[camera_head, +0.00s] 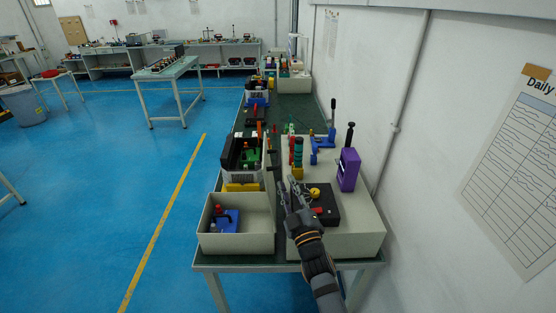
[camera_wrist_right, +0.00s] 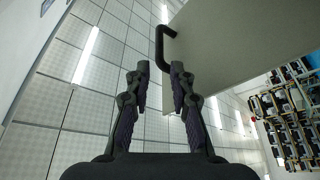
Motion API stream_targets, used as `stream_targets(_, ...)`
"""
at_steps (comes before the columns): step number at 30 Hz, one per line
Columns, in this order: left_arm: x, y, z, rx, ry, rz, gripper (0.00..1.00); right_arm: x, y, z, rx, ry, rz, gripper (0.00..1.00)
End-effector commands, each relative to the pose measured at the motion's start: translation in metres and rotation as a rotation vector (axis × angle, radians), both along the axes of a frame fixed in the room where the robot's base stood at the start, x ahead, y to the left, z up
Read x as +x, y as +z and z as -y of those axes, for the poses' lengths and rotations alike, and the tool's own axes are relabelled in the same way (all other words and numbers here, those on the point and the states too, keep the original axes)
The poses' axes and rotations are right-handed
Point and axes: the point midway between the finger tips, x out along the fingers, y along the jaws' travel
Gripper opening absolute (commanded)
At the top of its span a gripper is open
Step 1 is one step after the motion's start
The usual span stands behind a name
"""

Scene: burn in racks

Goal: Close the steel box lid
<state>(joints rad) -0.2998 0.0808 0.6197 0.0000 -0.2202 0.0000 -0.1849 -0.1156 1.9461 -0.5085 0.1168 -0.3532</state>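In the right wrist view, a large flat pale grey panel (camera_wrist_right: 235,50) with a black bar handle (camera_wrist_right: 160,45) at its edge fills the upper right; it looks like the lid. I cannot clearly pick it out in the head view. There, an open-topped pale box (camera_head: 207,240) stands at the table's near left corner, with a blue and red item (camera_head: 225,220) inside. My right gripper (camera_head: 287,190) is right of this box. In the right wrist view my gripper (camera_wrist_right: 160,66) is open and empty, its fingertips just below the handle, with no clear contact. My left gripper is out of view.
A wide pale block (camera_head: 345,242) beside my right arm carries a black panel with a yellow knob (camera_head: 315,192) and a purple device (camera_head: 348,170). The wall closes the right side; blue floor lies left.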

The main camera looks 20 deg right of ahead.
Motion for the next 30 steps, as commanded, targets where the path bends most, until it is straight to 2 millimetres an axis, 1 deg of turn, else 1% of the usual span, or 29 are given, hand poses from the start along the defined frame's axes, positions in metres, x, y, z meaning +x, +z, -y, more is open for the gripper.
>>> stream_targets(2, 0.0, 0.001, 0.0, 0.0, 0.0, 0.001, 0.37, 0.007, 0.003, 0.0, 0.0, 0.0, 0.001, 0.22)
stream_targets(4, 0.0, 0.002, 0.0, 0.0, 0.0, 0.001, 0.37, 0.017, 0.007, 0.0, 0.001, 0.0, 0.003, 0.22)
stream_targets(12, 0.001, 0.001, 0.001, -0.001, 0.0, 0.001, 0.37, 0.072, 0.022, 0.0, 0.001, 0.0, 0.0, 0.22)
stream_targets(15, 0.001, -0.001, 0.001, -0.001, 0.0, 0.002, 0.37, 0.087, 0.026, 0.0, 0.002, 0.0, 0.001, 0.22)
stream_targets(20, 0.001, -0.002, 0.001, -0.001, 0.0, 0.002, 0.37, 0.098, 0.029, 0.0, 0.002, 0.0, -0.002, 0.22)
stream_targets(27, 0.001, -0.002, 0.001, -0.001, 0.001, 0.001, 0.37, 0.099, 0.03, 0.0, 0.002, -0.001, -0.003, 0.22)
stream_targets(28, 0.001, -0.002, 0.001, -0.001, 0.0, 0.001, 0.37, 0.099, 0.03, 0.0, 0.002, -0.001, -0.003, 0.21)
stream_targets(30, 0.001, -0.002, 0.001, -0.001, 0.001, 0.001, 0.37, 0.099, 0.03, 0.0, 0.002, -0.001, -0.003, 0.12)
